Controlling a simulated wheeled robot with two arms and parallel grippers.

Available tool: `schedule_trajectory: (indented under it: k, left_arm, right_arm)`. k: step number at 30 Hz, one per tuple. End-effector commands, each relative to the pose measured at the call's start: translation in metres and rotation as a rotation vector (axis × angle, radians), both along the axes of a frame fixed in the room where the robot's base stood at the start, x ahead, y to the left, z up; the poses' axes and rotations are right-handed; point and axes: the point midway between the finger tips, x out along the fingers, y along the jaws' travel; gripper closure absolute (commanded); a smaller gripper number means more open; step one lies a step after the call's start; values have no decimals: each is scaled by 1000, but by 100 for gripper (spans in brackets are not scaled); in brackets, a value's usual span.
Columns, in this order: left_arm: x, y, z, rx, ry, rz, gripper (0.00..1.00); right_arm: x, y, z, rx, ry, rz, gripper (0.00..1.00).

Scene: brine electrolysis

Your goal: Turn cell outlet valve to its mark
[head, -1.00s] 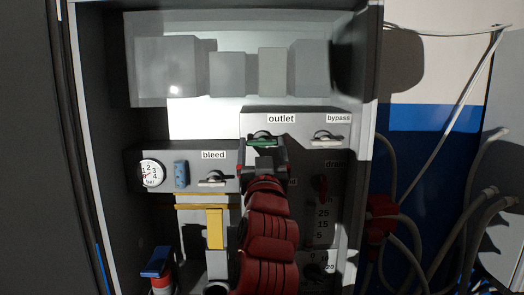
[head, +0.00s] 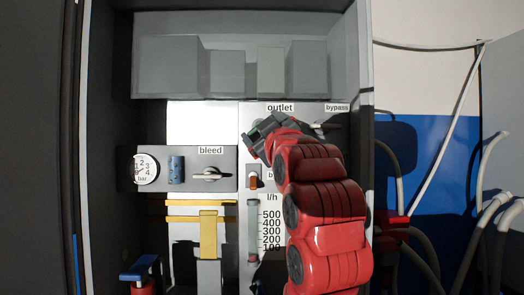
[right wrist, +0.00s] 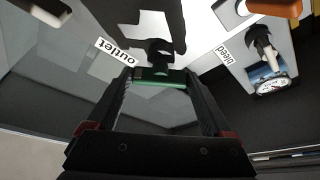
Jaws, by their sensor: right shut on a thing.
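The outlet valve's green handle (right wrist: 160,82) sits crosswise between the two fingertips in the right wrist view. My right gripper (head: 260,132) is shut on it, just below the "outlet" label (head: 280,107) on the grey panel. In the head view only a small green piece of the handle (head: 252,132) shows; my gripper hides the rest. Gripper and handle are tilted, right side up. The dark valve stem (right wrist: 159,50) shows beyond the handle. I cannot make out the valve's mark. My left gripper is not in view.
The bypass valve (head: 328,125) is close to the right, partly behind my right arm. To the left are the bleed valve (head: 211,174), a blue part (head: 176,169) and a bar gauge (head: 146,169).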

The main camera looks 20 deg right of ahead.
Motion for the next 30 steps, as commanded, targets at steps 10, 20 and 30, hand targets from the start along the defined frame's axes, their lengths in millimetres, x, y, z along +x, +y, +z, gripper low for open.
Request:
schedule_trajectory:
  k: [10, 20, 30]
  left_arm:
    - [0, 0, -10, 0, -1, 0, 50]
    - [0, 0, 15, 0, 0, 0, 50]
    - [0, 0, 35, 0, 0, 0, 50]
  right_arm:
    - [0, -3, 3, -316, 95, -2, 71]
    - [0, -2, 8, -606, 176, 0, 71]
    - [0, -1, 7, -812, 233, 2, 71]
